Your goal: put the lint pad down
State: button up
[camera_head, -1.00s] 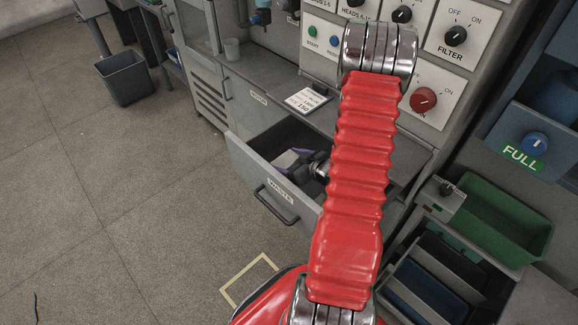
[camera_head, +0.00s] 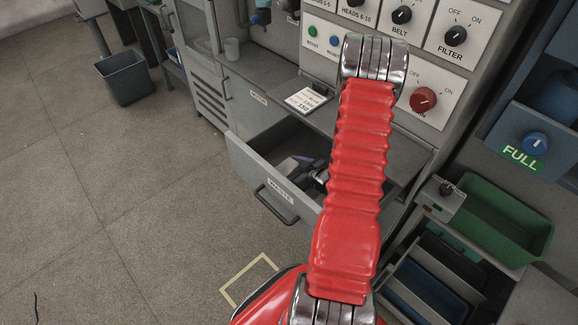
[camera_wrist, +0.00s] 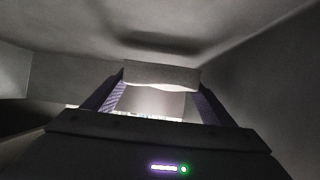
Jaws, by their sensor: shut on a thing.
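In the wrist view the lint pad (camera_wrist: 162,75), a pale grey block, sits between the two finger ends of my gripper (camera_wrist: 160,88). The gripper is shut on it. Grey walls like the inside of a drawer surround it, close to the pad. I cannot tell whether the pad touches a surface. In the head view my gripper (camera_head: 298,164) is low inside the open drawer labelled WASTE (camera_head: 245,160), partly hidden by my red arm.
A panel of switches and a red knob (camera_head: 423,99) stands above the drawer. A card (camera_head: 306,100) lies on the ledge. A green tray (camera_head: 497,220) is at the right.

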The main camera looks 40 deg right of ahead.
jog(key=shift+f, duration=0.45)
jog(key=o, duration=0.7)
jog(key=shift+o, duration=0.2)
jog(key=shift+r, duration=0.1)
jog(key=shift+r, duration=0.4)
jog(key=shift+s+r, duration=0.2)
jog(key=shift+r, duration=0.1)
jog(key=v, duration=1.1)
jog(key=shift+s, duration=0.25)
